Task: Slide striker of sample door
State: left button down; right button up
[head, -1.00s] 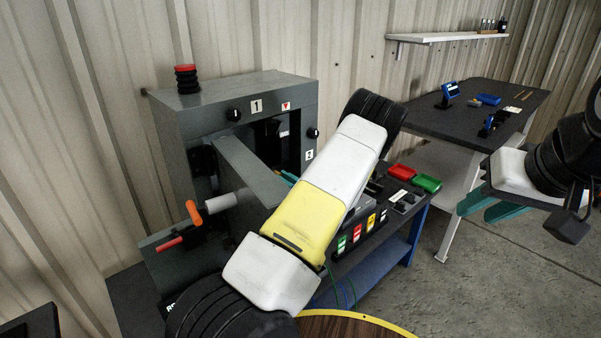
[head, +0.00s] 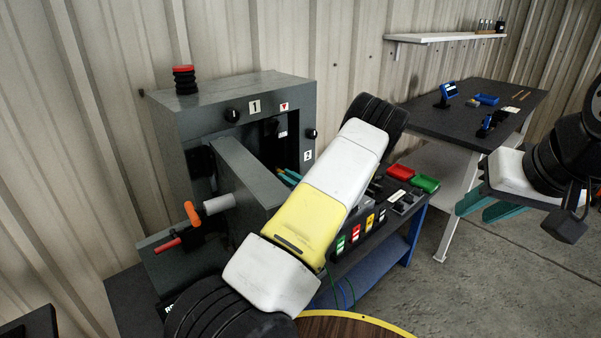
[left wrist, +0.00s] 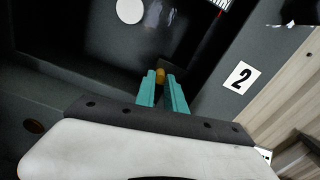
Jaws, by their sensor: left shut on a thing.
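The grey enclosure (head: 240,98) stands at the left in the head view, with a dark opening in its front. A grey door-like panel (head: 243,172) juts out from it, left of my left arm. My left gripper (head: 289,176) reaches to the opening, mostly behind its own arm. In the left wrist view its teal fingers (left wrist: 162,88) are shut on a small brass-coloured piece (left wrist: 160,75); whether this is the striker I cannot tell. Dark walls surround it, with a "2" label (left wrist: 238,77) to the right. My right gripper (head: 488,206) is empty, its teal fingers apart, at the right.
An orange-tipped white handle (head: 208,208) and a red lever (head: 167,244) project at the enclosure's lower left. Black knobs (head: 233,115) sit on its front. A blue-framed bench with red (head: 401,172) and green trays (head: 425,184) stands right of it. A dark table (head: 470,115) stands behind.

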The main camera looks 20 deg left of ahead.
pick_arm(q)
jog(key=c, duration=1.4)
grip_release()
jog(key=v, duration=0.8)
